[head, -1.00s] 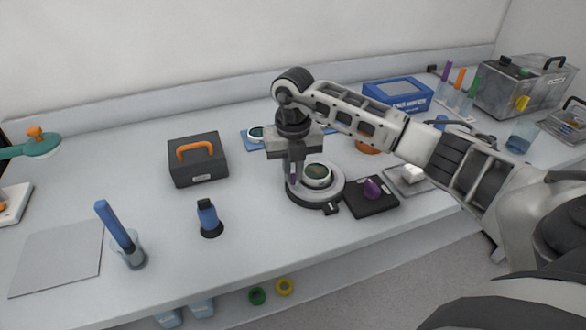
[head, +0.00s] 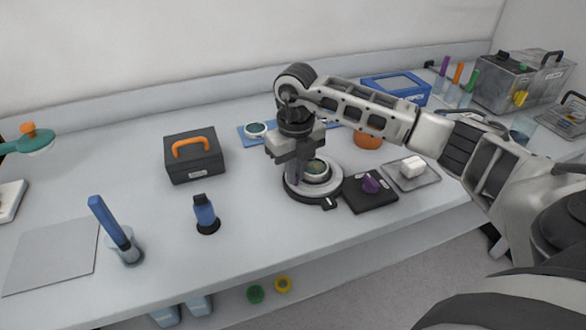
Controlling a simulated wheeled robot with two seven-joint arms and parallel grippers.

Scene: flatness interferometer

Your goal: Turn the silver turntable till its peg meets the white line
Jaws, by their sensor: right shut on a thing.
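My right gripper (head: 296,177) points down at the turntable's left side and is shut on the peg, of which only a thin purplish bit shows under the fingers. The gripper hides most of the peg and the turntable's far left rim. My left gripper is not in view.
A black plate with a purple knob (head: 371,183) lies close at the turntable's right. The table in front is clear.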

